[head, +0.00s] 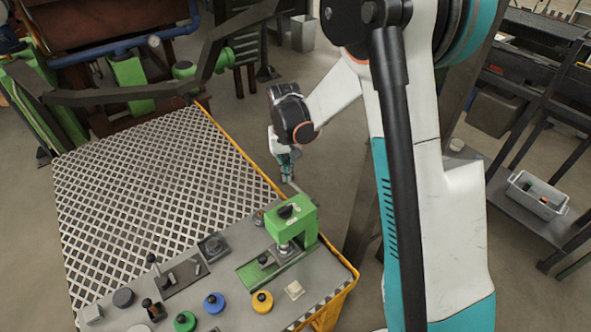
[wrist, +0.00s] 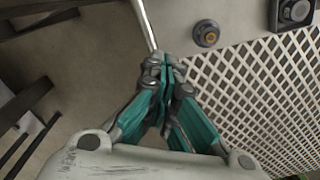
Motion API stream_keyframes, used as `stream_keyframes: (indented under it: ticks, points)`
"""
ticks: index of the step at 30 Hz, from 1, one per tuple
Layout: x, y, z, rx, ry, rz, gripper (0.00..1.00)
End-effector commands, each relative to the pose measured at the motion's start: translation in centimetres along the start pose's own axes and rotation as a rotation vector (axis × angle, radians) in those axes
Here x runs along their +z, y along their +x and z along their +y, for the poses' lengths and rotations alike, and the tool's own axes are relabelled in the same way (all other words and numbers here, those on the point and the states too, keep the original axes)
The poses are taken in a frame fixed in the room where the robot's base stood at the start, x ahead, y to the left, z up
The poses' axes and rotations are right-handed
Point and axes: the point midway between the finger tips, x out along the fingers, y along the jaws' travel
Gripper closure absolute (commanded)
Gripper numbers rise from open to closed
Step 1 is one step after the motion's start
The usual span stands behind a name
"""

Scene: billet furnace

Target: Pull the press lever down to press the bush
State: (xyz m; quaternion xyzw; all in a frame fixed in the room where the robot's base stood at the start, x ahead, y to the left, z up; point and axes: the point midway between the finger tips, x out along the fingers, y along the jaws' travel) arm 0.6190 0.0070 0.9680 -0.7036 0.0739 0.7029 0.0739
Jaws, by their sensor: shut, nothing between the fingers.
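My gripper (head: 287,175) is beyond the press, just off the console's right edge, fingers pointing down. In the wrist view my gripper (wrist: 166,62) is shut and empty. The lever (wrist: 145,25) runs from the top edge to beside the fingertips; I cannot tell whether they touch. The bush cannot be made out clearly under the press ram (head: 284,246).
The console (head: 225,282) carries several coloured buttons, a small joystick (head: 153,262) and dark blocks. A white grating (head: 150,185) with a yellow edge lies behind it. A shelf with a grey bin (head: 537,194) stands at the right. Floor beside the grating's right edge is open.

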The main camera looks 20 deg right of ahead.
Motion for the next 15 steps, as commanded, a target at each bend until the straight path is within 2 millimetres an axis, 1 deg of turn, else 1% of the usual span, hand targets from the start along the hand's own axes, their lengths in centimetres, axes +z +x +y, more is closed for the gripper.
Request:
stream_keyframes:
  ticks: [8,15]
  points:
    - [0.1,-0.2,0.1,0.001,0.0,-0.001,1.0]
    - [0.1,-2.0,0.0,0.001,0.0,-0.001,1.0]
